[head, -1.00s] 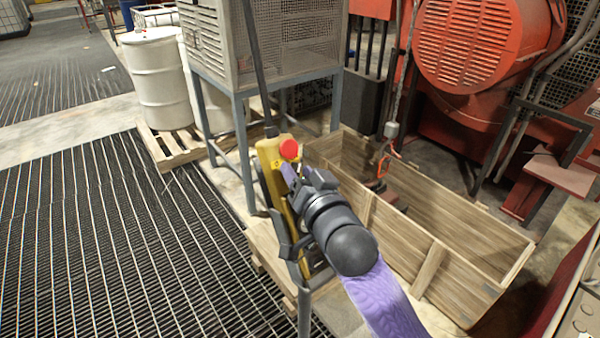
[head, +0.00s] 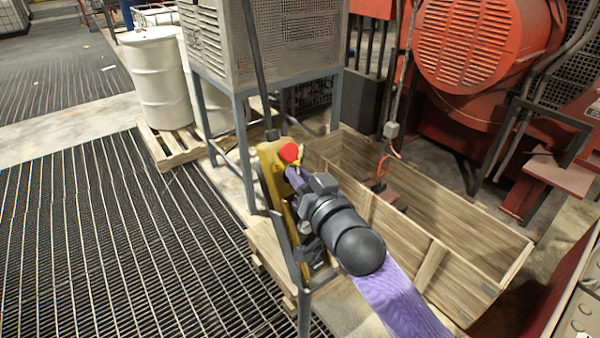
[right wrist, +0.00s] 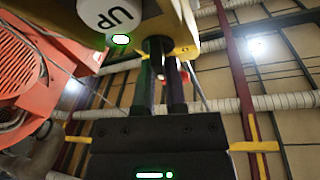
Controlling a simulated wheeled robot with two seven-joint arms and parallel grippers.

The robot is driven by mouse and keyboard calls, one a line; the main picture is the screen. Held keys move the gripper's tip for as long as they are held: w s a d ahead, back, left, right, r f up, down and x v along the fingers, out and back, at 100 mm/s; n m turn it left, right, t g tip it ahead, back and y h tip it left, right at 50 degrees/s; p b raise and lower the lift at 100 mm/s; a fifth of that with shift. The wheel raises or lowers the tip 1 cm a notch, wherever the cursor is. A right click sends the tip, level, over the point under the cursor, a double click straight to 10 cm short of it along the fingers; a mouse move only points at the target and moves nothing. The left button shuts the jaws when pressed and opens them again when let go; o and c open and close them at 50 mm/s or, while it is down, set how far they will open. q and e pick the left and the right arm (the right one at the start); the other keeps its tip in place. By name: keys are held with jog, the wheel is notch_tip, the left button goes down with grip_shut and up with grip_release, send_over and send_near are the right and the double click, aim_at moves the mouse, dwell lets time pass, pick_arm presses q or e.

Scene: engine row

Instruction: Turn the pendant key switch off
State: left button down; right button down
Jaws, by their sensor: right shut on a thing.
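The yellow pendant (head: 268,160) hangs from a dark pole, with a red button (head: 289,152) near its top. My right gripper (head: 294,176) reaches its face just below the red button. In the right wrist view the two dark fingers (right wrist: 162,60) of my right gripper meet the pendant's yellow body (right wrist: 212,45). They are shut on the key switch, which they and the gripper body mostly hide, so its turn position cannot be read. A white button marked UP (right wrist: 112,12) and a lit green lamp (right wrist: 120,40) show beside the fingers. My left gripper is out of view.
A long wooden crate (head: 432,270) stands right of the pendant. A metal frame with a mesh cabinet (head: 240,100) is behind it. White drums (head: 162,80) stand on a pallet at the back left. Red machinery (head: 470,45) fills the back right. The floor grating at left is clear.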

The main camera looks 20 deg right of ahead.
jog(key=n+y+p, duration=0.1)
jog(key=n+y, duration=0.1)
jog(key=n, duration=0.1)
jog(key=n+g+y+p, duration=0.1)
jog(key=n+y, duration=0.1)
jog(key=n, duration=0.2)
jog(key=shift+r+n, duration=0.1)
jog(key=shift+n, duration=0.2)
jog(key=shift+n+g+y+p, duration=0.4)
jog(key=shift+n+g+y, duration=0.1)
jog(key=shift+n, duration=0.75)
jog(key=shift+n+g+y+p, duration=0.4)
jog(key=shift+n+g+y, duration=0.1)
jog(key=shift+n, duration=1.05)
jog(key=c, duration=0.7)
grip_release()
jog(key=b+v, duration=0.1)
jog(key=v, duration=0.9)
